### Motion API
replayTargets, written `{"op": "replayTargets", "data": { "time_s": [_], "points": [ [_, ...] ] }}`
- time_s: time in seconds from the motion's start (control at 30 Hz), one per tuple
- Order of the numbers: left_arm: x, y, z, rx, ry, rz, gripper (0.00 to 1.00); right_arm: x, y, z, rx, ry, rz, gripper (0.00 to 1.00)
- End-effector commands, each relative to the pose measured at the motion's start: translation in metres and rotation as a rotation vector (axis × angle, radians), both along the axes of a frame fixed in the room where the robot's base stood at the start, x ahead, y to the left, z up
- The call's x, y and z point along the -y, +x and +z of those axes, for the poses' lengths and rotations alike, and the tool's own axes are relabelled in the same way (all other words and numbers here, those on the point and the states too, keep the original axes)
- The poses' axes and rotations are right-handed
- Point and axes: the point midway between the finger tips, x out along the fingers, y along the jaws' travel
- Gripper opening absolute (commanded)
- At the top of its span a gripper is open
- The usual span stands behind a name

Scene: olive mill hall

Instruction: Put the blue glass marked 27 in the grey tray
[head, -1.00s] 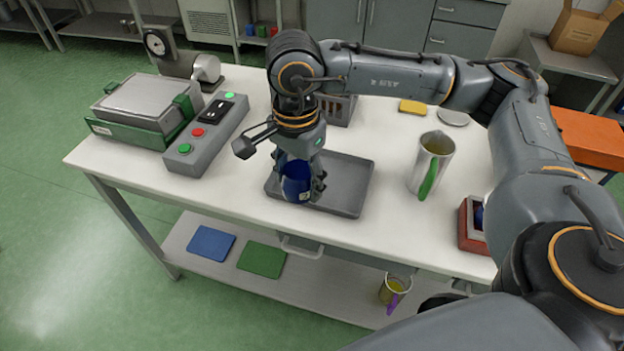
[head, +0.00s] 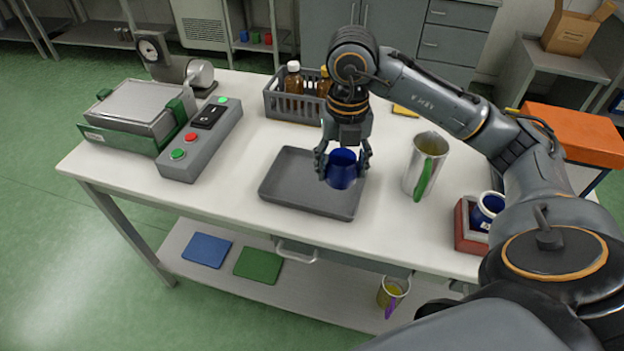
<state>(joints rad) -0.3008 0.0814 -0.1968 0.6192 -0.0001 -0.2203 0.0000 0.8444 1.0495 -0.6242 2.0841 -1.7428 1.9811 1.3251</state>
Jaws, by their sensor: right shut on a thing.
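My right gripper (head: 342,167) is shut on a blue glass (head: 342,170), one finger on each side of it. The glass is over the right part of the grey tray (head: 290,183); I cannot tell whether it touches the tray floor. No number is readable on it. The tray lies on the white table and its visible floor is empty. A second blue glass (head: 489,207) with a pale label stands in a red box (head: 466,235) at the table's right front; its mark is too small to read. My left gripper is not in view.
A metal jug with a green handle (head: 424,165) stands right of the tray. A grey crate with brown bottles (head: 293,103) is behind it. A grey control box (head: 200,143) and a green-based device (head: 135,115) are at the left. The table front left of the tray is clear.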

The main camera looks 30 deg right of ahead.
Motion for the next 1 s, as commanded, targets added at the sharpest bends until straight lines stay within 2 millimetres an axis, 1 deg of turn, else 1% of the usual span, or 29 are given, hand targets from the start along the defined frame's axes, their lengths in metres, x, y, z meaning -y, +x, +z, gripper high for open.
{"op": "replayTargets", "data": {
  "time_s": [0.17, 0.37, 0.4, 0.5, 0.6, 0.7, 0.87, 0.9, 1.0],
  "points": [
    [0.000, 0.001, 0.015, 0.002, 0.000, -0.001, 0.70, -0.002, 0.037, -0.013, -0.004, 0.005, -0.008, 0.28],
    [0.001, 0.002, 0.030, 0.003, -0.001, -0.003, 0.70, -0.003, 0.087, -0.035, -0.005, 0.004, -0.006, 0.28],
    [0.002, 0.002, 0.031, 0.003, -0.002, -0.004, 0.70, -0.003, 0.093, -0.045, -0.007, 0.002, -0.005, 0.28],
    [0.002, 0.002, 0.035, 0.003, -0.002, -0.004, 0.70, -0.003, 0.108, -0.064, -0.004, 0.002, -0.005, 0.28],
    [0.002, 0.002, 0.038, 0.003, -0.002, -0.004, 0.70, -0.003, 0.120, -0.079, -0.003, 0.001, -0.002, 0.28],
    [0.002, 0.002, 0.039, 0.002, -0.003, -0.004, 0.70, -0.002, 0.127, -0.088, -0.002, 0.001, -0.004, 0.28],
    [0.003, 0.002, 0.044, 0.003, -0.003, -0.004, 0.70, -0.003, 0.135, -0.099, -0.004, 0.001, -0.003, 0.28],
    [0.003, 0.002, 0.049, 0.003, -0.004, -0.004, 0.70, -0.003, 0.133, -0.105, -0.007, 0.000, -0.002, 0.28],
    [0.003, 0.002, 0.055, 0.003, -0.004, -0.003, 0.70, -0.003, 0.133, -0.119, -0.005, 0.001, -0.003, 0.28]
  ]
}}
